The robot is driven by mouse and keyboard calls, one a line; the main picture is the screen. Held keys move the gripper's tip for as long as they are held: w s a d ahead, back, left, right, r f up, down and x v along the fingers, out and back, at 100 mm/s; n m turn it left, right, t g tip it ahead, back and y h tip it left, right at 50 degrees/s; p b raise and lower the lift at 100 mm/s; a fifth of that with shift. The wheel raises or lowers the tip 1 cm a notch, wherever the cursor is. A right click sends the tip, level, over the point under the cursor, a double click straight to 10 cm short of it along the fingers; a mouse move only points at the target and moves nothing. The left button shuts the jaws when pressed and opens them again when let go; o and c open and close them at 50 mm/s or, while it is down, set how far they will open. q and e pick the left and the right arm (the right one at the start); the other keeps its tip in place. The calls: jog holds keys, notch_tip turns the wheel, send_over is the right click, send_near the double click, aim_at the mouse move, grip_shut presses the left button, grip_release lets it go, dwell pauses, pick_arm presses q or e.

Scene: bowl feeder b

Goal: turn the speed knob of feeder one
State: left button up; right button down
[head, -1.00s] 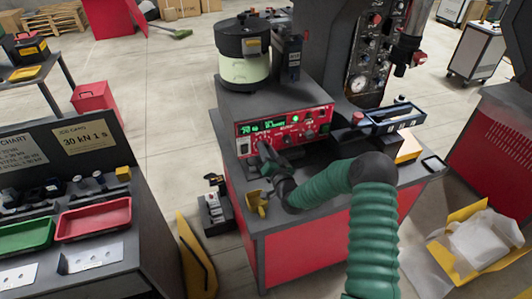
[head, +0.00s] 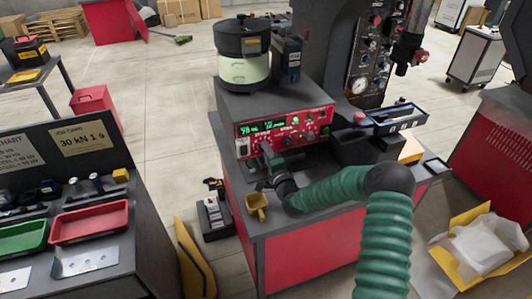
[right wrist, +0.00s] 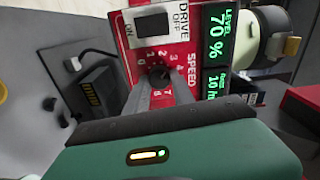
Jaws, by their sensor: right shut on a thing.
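The feeder's red control panel (head: 312,121) faces me, with a pale green bowl with a dark top (head: 243,68) above it. The small dark speed knob (right wrist: 159,75) sits on a red dial marked SPEED in the right wrist view. My right gripper (right wrist: 160,88) is shut on the knob, one grey finger on each side. In the head view my right gripper (head: 266,150) is at the panel's lower left and hides the knob. The green display (right wrist: 217,50) reads LEVEL 70 %. My left gripper is not in view.
A white DRIVE switch (right wrist: 155,22) is close beside the dial. A yellow cup-like piece (head: 257,205) stands at the bench's front left edge. A dark tray (head: 397,119) is at the right. A bench with green and red trays (head: 90,222) stands at the left.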

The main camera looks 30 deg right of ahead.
jog(key=shift+s+d+f+m, duration=0.1)
jog(key=shift+f+m, duration=0.2)
jog(key=shift+m, duration=0.3)
jog(key=c, duration=1.3)
grip_release()
jog(key=shift+o, duration=1.1)
jog(key=shift+d+r, duration=0.1)
jog(key=b+v, duration=0.1)
jog(key=v, duration=1.5)
jog(key=shift+s, duration=0.3)
